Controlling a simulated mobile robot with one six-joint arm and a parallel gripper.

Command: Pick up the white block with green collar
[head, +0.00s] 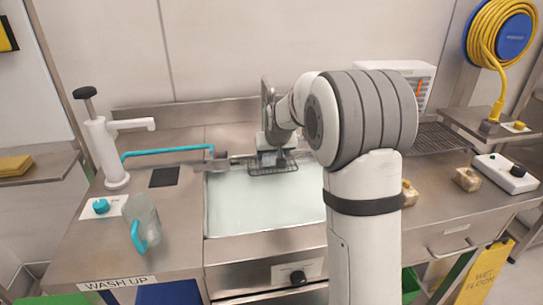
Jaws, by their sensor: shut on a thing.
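My gripper (272,148) is at the back edge of the sink basin, over a small dark wire rack (273,169). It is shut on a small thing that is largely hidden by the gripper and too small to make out. I cannot tell whether it is the white block with green collar. No block with a green collar shows clearly elsewhere. My arm hides part of the basin and the counter to its right.
The pale sink basin (255,205) is otherwise clear. A white pump tap (108,150), a clear jug with teal handle (146,222) and a dark square (164,177) are at left. Tan blocks (467,179) and a white control box (507,172) are at right.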

